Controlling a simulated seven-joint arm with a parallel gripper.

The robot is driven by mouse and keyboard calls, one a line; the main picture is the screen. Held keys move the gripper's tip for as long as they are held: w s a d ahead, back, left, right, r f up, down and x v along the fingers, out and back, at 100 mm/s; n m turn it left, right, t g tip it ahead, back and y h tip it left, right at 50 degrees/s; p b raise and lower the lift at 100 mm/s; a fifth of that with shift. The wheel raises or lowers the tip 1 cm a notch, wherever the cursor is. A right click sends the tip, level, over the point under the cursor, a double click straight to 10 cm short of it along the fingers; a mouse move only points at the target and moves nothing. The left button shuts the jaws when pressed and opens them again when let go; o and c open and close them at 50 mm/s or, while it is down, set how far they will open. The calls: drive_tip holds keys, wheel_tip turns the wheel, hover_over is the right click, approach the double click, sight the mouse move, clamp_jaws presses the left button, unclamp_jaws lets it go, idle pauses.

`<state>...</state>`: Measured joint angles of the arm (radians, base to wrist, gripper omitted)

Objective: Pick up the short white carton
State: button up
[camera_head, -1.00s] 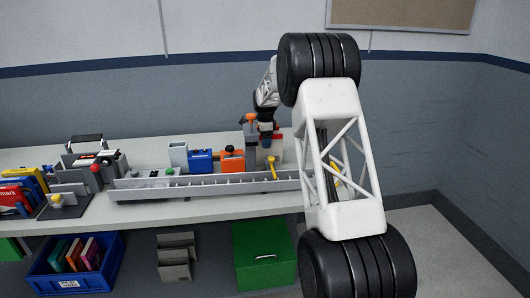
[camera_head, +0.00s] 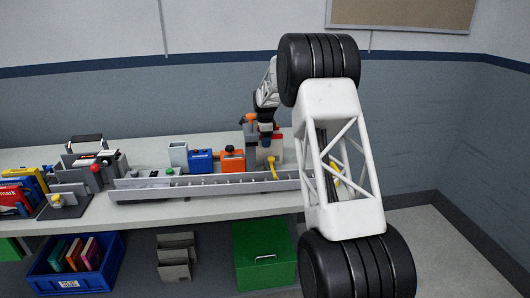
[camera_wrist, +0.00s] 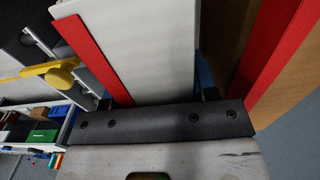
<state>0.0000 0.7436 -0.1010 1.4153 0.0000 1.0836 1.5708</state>
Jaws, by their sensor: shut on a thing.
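The short white carton (camera_wrist: 150,50) shows in the wrist view as a pale flat face with a red strip along its left edge, close in front of my gripper. The fingertips and the carton's far side are hidden; the wrist view shows the palm's dark bar across the lower middle.
An orange box (camera_head: 232,160) and a blue box (camera_head: 200,161) stand left of my gripper. A brown and red surface (camera_wrist: 270,60) is close on the right in the wrist view.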

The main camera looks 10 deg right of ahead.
drive_tip(key=shift+r, duration=0.1)
drive_tip(key=shift+c, duration=0.3)
drive_tip(key=shift+r, duration=4.9)
